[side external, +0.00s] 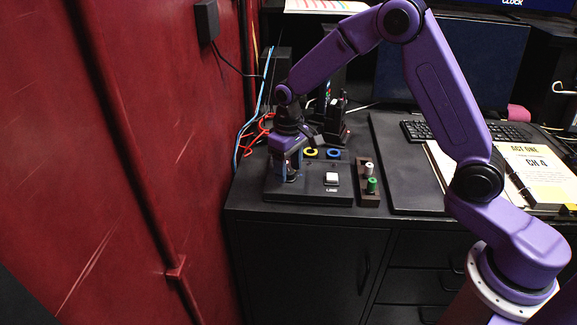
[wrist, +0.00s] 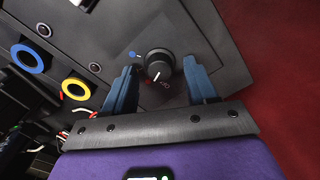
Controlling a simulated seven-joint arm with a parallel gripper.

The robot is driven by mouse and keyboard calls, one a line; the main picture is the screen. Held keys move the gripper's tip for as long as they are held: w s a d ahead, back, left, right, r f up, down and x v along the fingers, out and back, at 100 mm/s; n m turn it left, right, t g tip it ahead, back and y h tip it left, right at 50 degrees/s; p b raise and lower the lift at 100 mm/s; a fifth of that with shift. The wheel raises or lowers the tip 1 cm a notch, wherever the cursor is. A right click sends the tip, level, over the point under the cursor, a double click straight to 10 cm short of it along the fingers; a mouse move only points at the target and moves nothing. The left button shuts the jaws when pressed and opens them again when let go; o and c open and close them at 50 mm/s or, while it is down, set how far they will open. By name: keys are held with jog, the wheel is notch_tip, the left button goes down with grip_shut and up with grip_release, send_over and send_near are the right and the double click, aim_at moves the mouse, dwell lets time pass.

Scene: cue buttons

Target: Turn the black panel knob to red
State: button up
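The black knob (wrist: 159,64) is on the dark panel (wrist: 206,28) in the wrist view, with a pale pointer line on its face. A small blue mark (wrist: 132,54) sits beside it, and small reddish marking (wrist: 165,85) shows below it. My gripper (wrist: 160,67) is open, with one blue finger on each side of the knob; I cannot tell whether either finger touches it. In the side external view my gripper (side external: 292,177) points down at the left part of the panel (side external: 312,197) and hides the knob.
A white button (side external: 331,178) is on the panel, right of my gripper. Yellow (side external: 311,153) and blue (side external: 334,154) rings lie behind. A small rack right of the panel holds a white-topped piece (side external: 370,168) and a green one (side external: 372,185). A red wall (side external: 150,150) stands close on the left.

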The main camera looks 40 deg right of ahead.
aim_at(289, 171)
notch_tip(289, 171, up, 17)
jog(key=shift+r, duration=0.2)
dwell(0.7)
